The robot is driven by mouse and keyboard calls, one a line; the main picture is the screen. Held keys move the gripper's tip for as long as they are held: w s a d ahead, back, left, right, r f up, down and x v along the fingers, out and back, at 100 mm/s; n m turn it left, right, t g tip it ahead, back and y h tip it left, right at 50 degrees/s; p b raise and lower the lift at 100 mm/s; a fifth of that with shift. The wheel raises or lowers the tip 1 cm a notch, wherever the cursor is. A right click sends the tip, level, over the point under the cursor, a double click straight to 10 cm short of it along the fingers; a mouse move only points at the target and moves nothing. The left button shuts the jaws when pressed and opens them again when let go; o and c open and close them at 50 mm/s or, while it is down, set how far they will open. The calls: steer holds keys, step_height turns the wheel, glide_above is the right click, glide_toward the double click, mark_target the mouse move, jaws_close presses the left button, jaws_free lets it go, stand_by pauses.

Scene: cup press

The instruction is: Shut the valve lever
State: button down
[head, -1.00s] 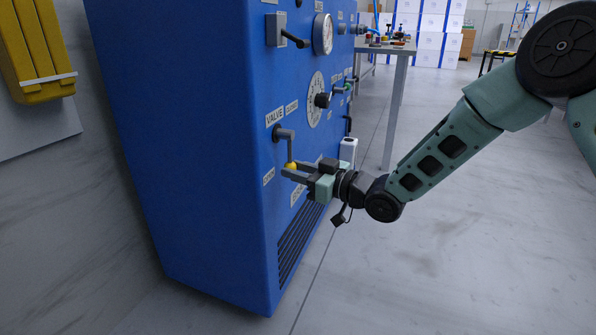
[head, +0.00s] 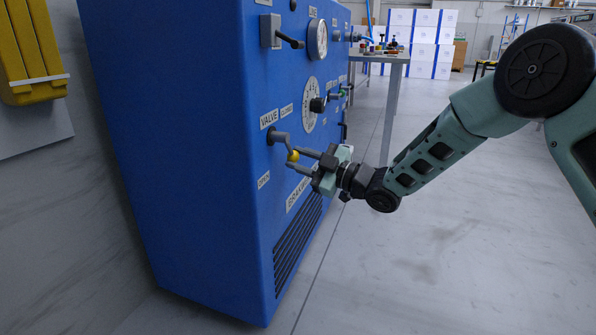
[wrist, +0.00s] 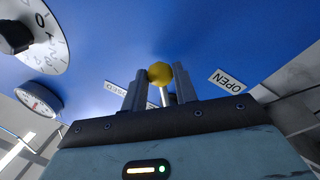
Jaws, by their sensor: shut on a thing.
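The valve lever (head: 283,139) is a grey handle with a yellow ball knob (head: 293,156) on the blue machine's front panel. It slants down and to the right from its pivot, between the CLOSED label (head: 286,110) above and the OPEN label (head: 263,180) below. My gripper (head: 299,160) is shut on the knob from the right. In the wrist view the yellow knob (wrist: 160,72) sits between the tips of the two grey fingers, with the lever's rod partly visible behind. The OPEN label (wrist: 227,81) lies right of the fingers there, and the CLOSED label is partly hidden by the left finger.
The blue machine (head: 190,150) also carries a dial (head: 310,103), a gauge (head: 317,39) and another black lever (head: 290,41) above. A table (head: 392,57) stands behind at the right. The grey floor at the right is clear.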

steer(key=n, duration=0.1)
steer(key=w+n, duration=0.1)
steer(key=r+n+b, duration=0.1)
steer(key=shift+w+d+r+y, duration=0.1)
steer(key=shift+w+d+y, duration=0.15)
steer(key=shift+d+y, duration=0.05)
steer(key=shift+w+d+r+n+g+y+b, duration=0.1)
steer(key=shift+w+r+n+g+y+b, duration=0.25)
steer(key=shift+r+n, duration=0.85)
steer(key=shift+w+d+r+n+g+y+b, duration=0.2)
steer(key=shift+r+n+g+b, duration=0.25)
steer(key=shift+n, duration=1.4)
steer(key=shift+w+d+r+n+g+y+b, duration=0.15)
steer(key=shift+w+r+n+g+b, duration=0.2)
steer(key=shift+r+n, duration=0.8)
steer(key=shift+a+f+n, duration=0.1)
steer(key=shift+f+n, duration=0.25)
steer(key=shift+n, duration=0.05)
steer(key=c, duration=1.1)
jaws_free()
steer(key=p+v, duration=0.7)
steer(key=v, duration=1)
steer(key=shift+d, duration=0.25)
